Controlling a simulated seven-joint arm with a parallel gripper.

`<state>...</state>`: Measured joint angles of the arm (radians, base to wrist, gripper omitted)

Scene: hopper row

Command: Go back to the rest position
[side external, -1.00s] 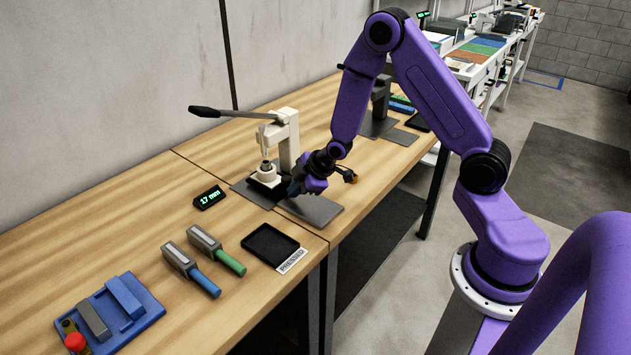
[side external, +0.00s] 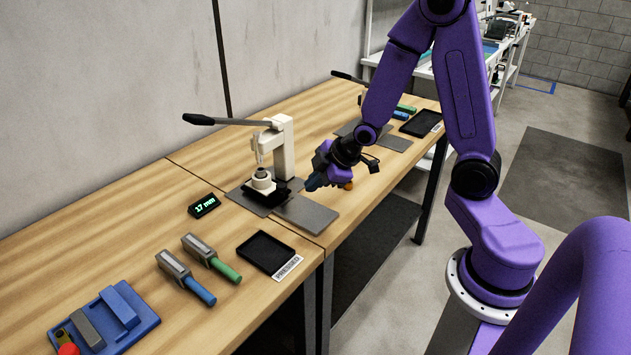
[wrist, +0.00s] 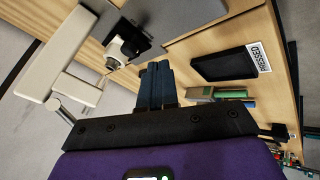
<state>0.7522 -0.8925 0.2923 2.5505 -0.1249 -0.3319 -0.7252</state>
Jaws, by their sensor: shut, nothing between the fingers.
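My gripper (side external: 313,183) is shut and empty. In the side external view it hangs above the bench, to the right of the white lever press (side external: 284,150) and above the grey plate (side external: 306,213). It is apart from both. Its blue fingers are together in the wrist view (wrist: 157,70). The press has a long black-tipped lever (side external: 198,119) pointing left, and a pale round cup (side external: 262,178) sits on its base under the ram. The press also shows in the wrist view (wrist: 70,45).
A black tray (side external: 266,251) marked PRESSED lies at the bench's front edge. Left of it are a blue-handled tool (side external: 200,291), a green-handled tool (side external: 226,271) and a blue fixture (side external: 145,318). A display (side external: 204,205) reads 17 mm. A second press station stands farther back.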

